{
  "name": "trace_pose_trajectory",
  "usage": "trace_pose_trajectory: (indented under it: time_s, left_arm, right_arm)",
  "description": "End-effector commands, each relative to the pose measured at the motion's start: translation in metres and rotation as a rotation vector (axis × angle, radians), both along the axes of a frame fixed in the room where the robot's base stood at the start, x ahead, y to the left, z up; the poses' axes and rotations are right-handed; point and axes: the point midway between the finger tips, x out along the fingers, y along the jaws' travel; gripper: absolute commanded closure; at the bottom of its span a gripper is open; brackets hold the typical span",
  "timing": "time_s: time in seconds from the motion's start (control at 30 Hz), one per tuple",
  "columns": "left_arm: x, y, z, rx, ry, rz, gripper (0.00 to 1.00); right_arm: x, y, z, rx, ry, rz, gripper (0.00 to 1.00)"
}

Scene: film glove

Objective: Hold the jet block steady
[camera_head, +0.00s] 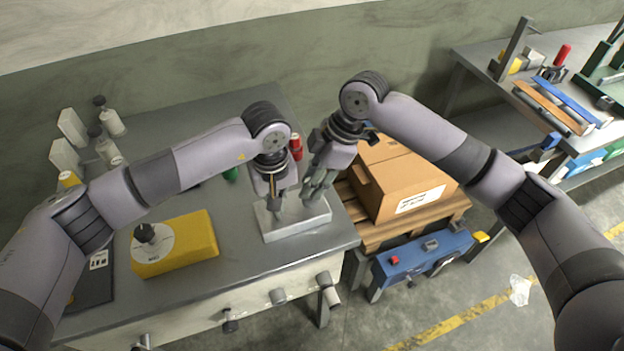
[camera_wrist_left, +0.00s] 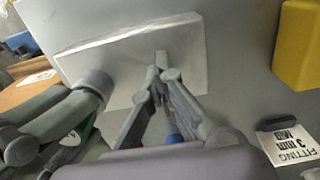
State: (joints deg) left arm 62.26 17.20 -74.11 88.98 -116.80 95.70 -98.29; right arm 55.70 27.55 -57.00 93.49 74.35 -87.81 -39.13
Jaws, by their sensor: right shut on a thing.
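The jet block appears to be the pale, flat rectangular block (camera_head: 285,232) near the front right corner of the grey bench. It also shows in the left wrist view (camera_wrist_left: 125,60). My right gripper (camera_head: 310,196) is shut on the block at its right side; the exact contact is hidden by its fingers. In the left wrist view the right gripper's grey fingers (camera_wrist_left: 92,92) reach the block's edge. My left gripper (camera_head: 277,207) points down over the middle of the block. Its fingertips (camera_wrist_left: 161,68) come together there, with nothing clearly seen between them.
A yellow box (camera_head: 190,250) with a round white label lies on the bench to the left. A red object (camera_head: 296,147) and a green one (camera_head: 231,174) stand behind the grippers. A cardboard box (camera_head: 405,180) sits on a pallet right of the bench.

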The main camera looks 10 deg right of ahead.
Motion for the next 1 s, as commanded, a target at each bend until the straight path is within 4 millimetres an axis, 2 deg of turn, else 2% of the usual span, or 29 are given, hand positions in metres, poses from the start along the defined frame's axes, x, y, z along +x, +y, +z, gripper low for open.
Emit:
trace_pose_trajectory:
  time_s: [0.03,1.0]
  left_arm:
    - [-0.0043,0.0012,-0.0072,0.007,0.013,-0.001,1.0]
    - [-0.0042,0.0012,-0.0072,0.007,0.013,-0.001,1.0]
  right_arm:
    - [0.0001,-0.0001,-0.0009,0.0,0.0,0.0,1.0]
    - [0.0002,0.0001,0.0086,0.001,-0.001,0.001,1.0]
